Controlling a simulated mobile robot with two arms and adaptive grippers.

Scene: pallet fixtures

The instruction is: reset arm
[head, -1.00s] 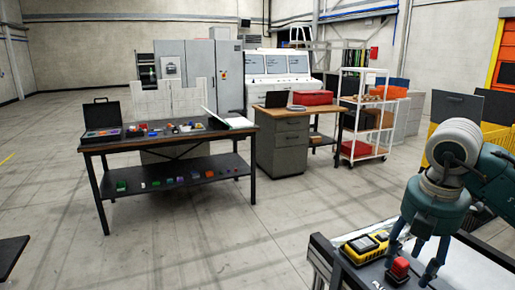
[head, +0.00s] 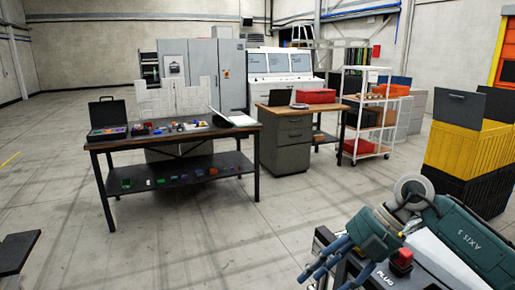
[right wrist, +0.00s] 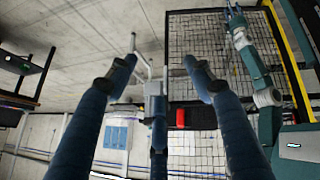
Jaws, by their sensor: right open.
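My right gripper (head: 328,264) is at the lower right of the head view, pointing down and to the left. Its blue fingers are spread and nothing is between them. In the right wrist view the open gripper (right wrist: 158,65) reaches over empty space with the floor behind. A teal arm shows at the right of that view; its end is small near the top edge, and I cannot tell the state of its jaws. My left gripper does not show in the head view.
A red button (head: 402,259) sits close beside my right arm. A dark table (head: 190,143) holds several small parts and an open case. A wooden-topped desk (head: 285,150), a white shelf cart (head: 367,120) and yellow and black crates (head: 465,150) stand beyond. The middle floor is open.

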